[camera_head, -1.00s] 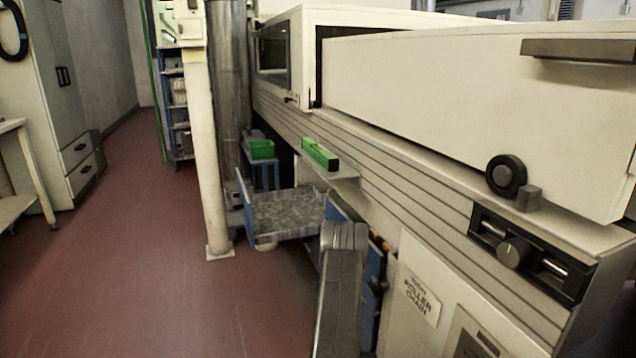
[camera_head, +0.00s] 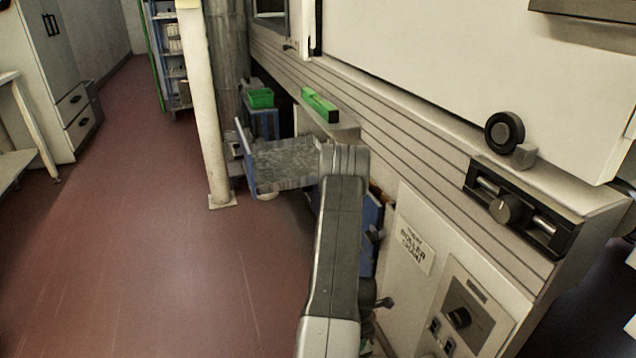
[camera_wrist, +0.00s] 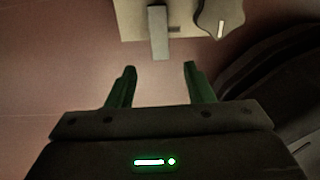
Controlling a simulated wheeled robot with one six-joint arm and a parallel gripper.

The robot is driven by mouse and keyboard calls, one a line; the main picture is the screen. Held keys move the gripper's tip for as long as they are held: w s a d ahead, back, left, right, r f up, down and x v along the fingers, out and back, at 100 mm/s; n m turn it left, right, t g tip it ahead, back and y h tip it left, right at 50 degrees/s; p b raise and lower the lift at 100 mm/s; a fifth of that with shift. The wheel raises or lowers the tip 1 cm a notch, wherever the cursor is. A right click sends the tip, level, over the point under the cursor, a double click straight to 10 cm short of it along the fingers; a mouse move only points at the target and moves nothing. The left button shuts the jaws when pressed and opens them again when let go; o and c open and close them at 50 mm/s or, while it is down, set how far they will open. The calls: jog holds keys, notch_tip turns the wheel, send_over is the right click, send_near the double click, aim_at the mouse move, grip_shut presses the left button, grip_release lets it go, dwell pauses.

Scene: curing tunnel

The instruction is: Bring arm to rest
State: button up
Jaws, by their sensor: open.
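My gripper (camera_wrist: 158,72) shows in the wrist view with its two dark green fingers apart and nothing between them. Beyond the fingertips are a pale panel (camera_wrist: 132,22) with a grey lever (camera_wrist: 159,34) and a dark knob (camera_wrist: 219,18); the fingers look apart from them. Reddish floor fills most of the wrist view behind the fingers. In the head view my grey arm stands upright at the lower middle, in front of the machine. The gripper cannot be made out clearly in the head view.
The long cream machine (camera_head: 420,60) fills the right side, with a control panel (camera_head: 470,310) low on its front. A blue-framed cart (camera_head: 285,165) and a white post (camera_head: 207,120) stand left of the arm. A green block (camera_head: 320,104) lies on a ledge. Red floor (camera_head: 130,230) at left is clear.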

notch_tip(320, 180, down, 9)
jog(key=b, duration=0.3)
jog(key=shift+w+r+m+p, duration=0.15)
jog(key=shift+r+m+p, duration=0.2)
jog(key=shift+m, duration=0.05)
jog(key=shift+w+a+m, duration=0.1)
jog(key=shift+w+m, duration=0.15)
jog(key=shift+m, duration=0.55)
